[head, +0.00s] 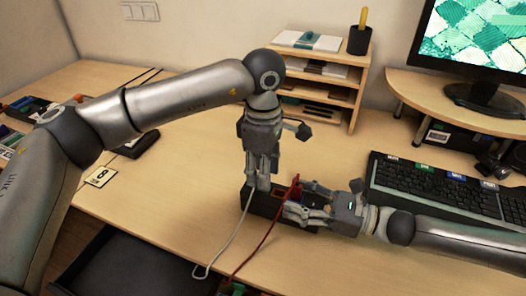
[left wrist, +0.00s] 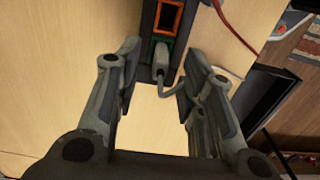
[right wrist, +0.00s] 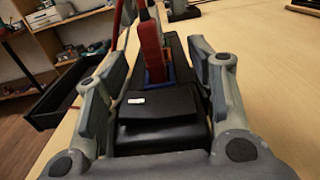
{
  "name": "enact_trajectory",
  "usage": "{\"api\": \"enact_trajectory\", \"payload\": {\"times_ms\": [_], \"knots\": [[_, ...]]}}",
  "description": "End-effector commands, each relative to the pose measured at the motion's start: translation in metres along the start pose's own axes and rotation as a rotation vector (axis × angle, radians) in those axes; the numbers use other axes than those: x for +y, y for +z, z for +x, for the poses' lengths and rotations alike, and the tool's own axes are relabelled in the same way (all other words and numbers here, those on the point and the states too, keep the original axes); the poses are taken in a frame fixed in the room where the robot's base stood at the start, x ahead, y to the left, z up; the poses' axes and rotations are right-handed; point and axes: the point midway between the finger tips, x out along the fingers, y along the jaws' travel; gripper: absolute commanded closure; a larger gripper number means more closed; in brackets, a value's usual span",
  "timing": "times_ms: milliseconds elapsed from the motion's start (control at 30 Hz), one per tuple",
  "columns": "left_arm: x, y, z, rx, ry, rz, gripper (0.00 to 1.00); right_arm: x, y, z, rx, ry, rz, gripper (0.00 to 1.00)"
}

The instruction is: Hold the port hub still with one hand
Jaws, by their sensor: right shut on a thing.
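The port hub (head: 262,204) is a long black box on the table, also seen in the left wrist view (left wrist: 146,22) and right wrist view (right wrist: 160,117). My right gripper (head: 299,201) is shut on its right end, a finger along each side. A red plug (right wrist: 150,42) stands in a blue-framed port. A grey plug (left wrist: 161,58) with a pale cable sits at a green-framed port; the orange-framed port (left wrist: 167,18) looks empty. My left gripper (head: 262,184) points down over the hub's left end, its fingers open either side of the grey plug, apart from it.
A keyboard (head: 435,190) lies right of the hub, near my right arm. A wooden shelf unit (head: 325,85) stands behind. The grey and red cables run over the table's front edge beside an open dark drawer (head: 125,265). The table left of the hub is mostly clear.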

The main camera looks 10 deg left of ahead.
Motion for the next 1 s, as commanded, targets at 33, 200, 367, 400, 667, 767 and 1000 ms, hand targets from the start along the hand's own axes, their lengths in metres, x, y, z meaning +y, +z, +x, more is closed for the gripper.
{"api": "enact_trajectory", "payload": {"times_ms": [33,200,367,400,667,767,1000], "knots": [[0.000,0.000,0.006,0.000,0.000,0.000,0.63,0.000,0.000,0.000,0.000,0.000,0.000,0.78],[0.000,0.000,0.017,-0.001,0.000,0.000,0.63,0.000,0.000,0.000,0.000,0.000,0.000,0.78],[0.000,0.000,0.018,-0.001,0.001,0.000,0.63,0.000,0.000,0.000,0.000,0.000,0.000,0.78],[0.000,0.000,0.018,-0.001,0.001,0.000,0.63,0.000,0.000,0.000,0.000,0.000,0.000,0.78],[0.000,0.000,0.018,-0.001,0.001,0.000,0.84,0.000,0.000,0.000,0.000,0.000,0.000,0.78],[0.000,0.000,0.018,-0.001,0.001,0.000,0.97,0.000,0.000,0.000,0.000,0.000,0.000,0.78],[0.000,0.000,0.018,-0.001,0.001,0.000,1.00,0.000,0.000,0.000,0.000,0.000,0.000,0.78]]}}
